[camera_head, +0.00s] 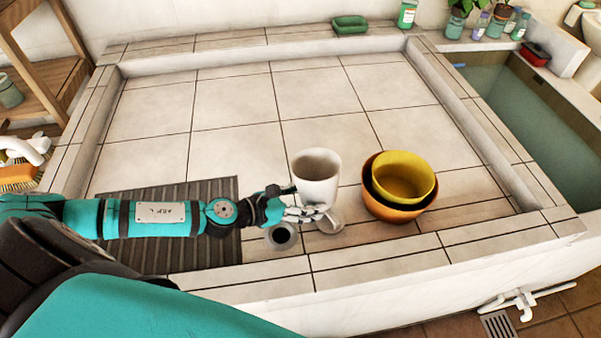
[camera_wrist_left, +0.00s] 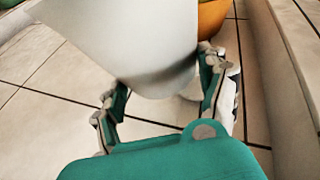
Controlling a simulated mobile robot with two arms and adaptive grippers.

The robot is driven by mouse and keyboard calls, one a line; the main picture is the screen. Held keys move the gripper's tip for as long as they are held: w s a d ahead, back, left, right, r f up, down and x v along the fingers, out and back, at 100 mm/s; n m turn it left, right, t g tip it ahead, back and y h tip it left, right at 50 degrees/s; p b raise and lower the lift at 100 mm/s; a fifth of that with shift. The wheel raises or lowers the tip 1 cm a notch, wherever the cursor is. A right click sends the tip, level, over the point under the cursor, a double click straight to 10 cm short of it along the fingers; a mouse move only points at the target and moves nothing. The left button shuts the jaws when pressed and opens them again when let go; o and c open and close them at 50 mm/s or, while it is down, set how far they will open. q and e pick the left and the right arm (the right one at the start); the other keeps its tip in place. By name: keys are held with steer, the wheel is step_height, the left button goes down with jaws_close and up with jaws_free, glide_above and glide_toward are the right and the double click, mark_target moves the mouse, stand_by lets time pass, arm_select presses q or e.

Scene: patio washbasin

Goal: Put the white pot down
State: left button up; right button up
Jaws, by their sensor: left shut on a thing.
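The white pot (camera_head: 317,177) is upright in the head view, with its open top facing up. My left gripper (camera_head: 318,211) reaches in from the left and is shut on the pot's lower part. In the left wrist view the pot (camera_wrist_left: 130,40) fills the upper middle, between the two fingers of the gripper (camera_wrist_left: 165,100). Whether the pot's base touches the tiles is hidden by the gripper. My right gripper is not in view.
Stacked yellow (camera_head: 404,177) and orange bowls (camera_head: 397,213) stand right of the pot. A small cup (camera_head: 282,236) and a pale round item (camera_head: 331,221) are near the gripper. A dark ribbed mat (camera_head: 190,255) lies left. The tiled floor (camera_head: 240,105) behind is clear. A green soap dish (camera_head: 350,25) sits on the back ledge.

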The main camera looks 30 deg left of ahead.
arm_select(q)
steer(key=w+a, duration=0.2)
steer(key=w, duration=0.1)
steer(key=w+a, duration=0.2)
steer(key=w, duration=0.1)
steer(key=w+a+f+b, duration=0.1)
steer(key=w+a, duration=0.1)
steer(key=w, duration=0.1)
steer(key=shift+a, duration=0.15)
steer(key=shift+w+a, duration=0.35)
steer(key=shift+w, duration=0.25)
steer(key=shift+s+d+f, duration=0.15)
steer(key=shift+s+f, duration=0.05)
steer(key=shift+f, duration=1.45)
steer(key=shift+f+b, duration=0.3)
steer(key=shift+b, duration=0.25)
steer(key=o, duration=1.5)
steer(key=shift+r, duration=0.1)
steer(key=shift+o, duration=0.4)
